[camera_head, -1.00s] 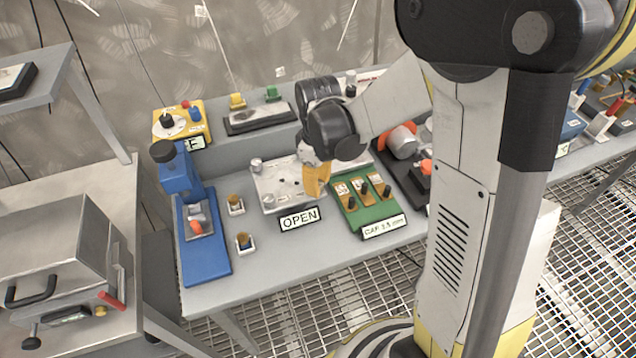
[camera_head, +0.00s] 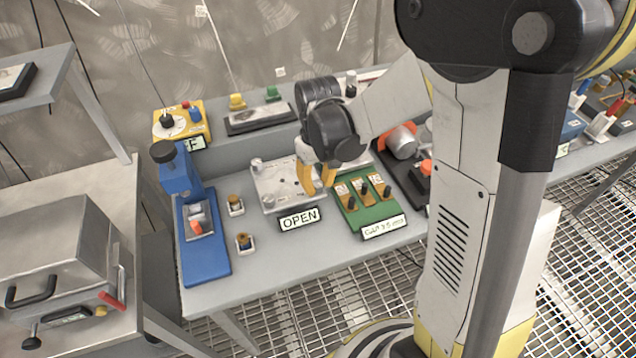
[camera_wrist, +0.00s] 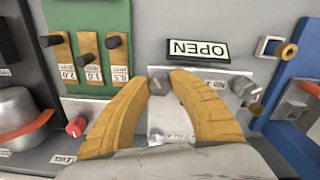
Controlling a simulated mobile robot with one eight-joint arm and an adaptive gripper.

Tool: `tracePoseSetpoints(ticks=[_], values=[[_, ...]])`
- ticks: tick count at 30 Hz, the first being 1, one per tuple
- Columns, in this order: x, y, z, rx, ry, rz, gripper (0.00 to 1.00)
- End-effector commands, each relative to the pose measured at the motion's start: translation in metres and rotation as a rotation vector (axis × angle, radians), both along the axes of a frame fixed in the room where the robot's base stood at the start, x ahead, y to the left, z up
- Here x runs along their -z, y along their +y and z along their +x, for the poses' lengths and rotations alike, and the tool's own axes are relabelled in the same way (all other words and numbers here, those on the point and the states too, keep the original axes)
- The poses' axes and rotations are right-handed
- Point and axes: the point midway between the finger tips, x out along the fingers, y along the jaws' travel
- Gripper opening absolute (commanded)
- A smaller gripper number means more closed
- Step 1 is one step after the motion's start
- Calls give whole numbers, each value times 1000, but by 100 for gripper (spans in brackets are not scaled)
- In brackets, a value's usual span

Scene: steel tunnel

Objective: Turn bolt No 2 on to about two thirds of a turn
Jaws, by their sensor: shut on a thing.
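A pale steel plate (camera_head: 280,185) lies on the grey bench behind a white OPEN sign (camera_head: 299,218). My gripper (camera_head: 318,186) reaches down to the plate's right front part with its yellow fingers. In the wrist view the fingertips (camera_wrist: 160,80) are shut on a grey bolt head (camera_wrist: 158,85), one on each side. Another bolt (camera_wrist: 245,88) stands free at the plate's other near corner. It has a small label beside it. The held bolt's number is hidden or too small to read, and so is its angle mark.
A green gauge block (camera_head: 372,212) with several brass slides stands just right of my gripper. A blue press (camera_head: 205,245) and two small white-based sockets (camera_head: 236,205) stand to the left. A black unit with an orange ring (camera_head: 402,142) is on the right.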

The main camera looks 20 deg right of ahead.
Motion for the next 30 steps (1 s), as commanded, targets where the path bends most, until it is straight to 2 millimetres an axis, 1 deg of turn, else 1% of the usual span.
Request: tracePoseSetpoints(ticks=[30], values=[[0,1,0,964,1,0,0]])
